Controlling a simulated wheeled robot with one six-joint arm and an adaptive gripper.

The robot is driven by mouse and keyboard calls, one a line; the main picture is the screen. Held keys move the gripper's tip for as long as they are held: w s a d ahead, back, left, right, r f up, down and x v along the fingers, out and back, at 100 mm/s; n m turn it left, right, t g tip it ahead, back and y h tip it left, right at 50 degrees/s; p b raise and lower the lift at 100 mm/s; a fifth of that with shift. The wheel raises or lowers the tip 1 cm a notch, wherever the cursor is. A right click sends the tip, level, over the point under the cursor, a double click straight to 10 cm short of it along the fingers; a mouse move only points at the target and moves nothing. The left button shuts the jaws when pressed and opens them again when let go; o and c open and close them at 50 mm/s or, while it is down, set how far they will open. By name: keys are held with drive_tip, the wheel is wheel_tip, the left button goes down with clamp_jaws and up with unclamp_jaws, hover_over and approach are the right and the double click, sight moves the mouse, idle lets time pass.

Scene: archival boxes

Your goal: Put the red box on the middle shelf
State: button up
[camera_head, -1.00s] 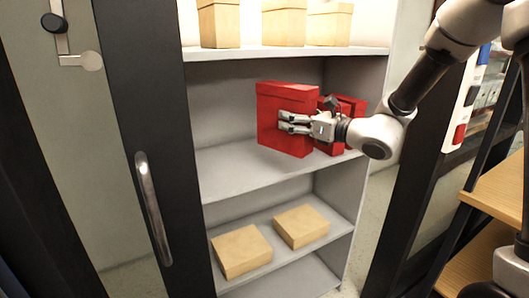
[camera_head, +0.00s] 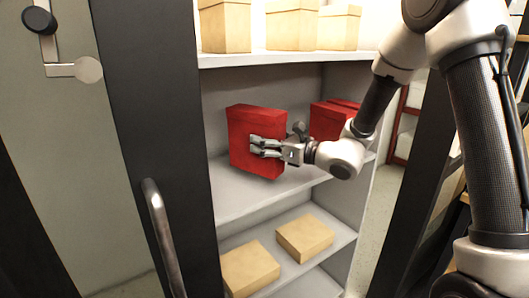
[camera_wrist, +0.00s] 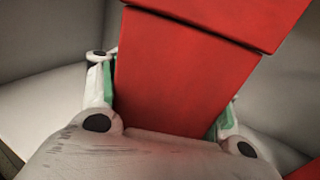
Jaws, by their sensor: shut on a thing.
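The red box (camera_head: 248,132) is upright and slightly tilted at the middle shelf (camera_head: 228,196) of the cabinet. My gripper (camera_head: 262,148) is shut on it from the right side. In the wrist view the red box (camera_wrist: 180,80) fills the space between the two fingers (camera_wrist: 165,108), which have green pads. Whether the box's bottom touches the shelf I cannot tell. Other red boxes (camera_head: 330,120) stand on the same shelf to the right, behind my wrist and partly hidden by it.
Tan boxes stand on the top shelf (camera_head: 292,56), and two lie on the lower shelf (camera_head: 300,270). A dark door with a long handle (camera_head: 160,225) is left of the opening. The middle shelf's left part is clear.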

drive_tip(key=shift+f, duration=1.65)
drive_tip(key=shift+f, duration=0.15)
drive_tip(key=o, duration=1.7)
drive_tip(key=shift+c, duration=0.2)
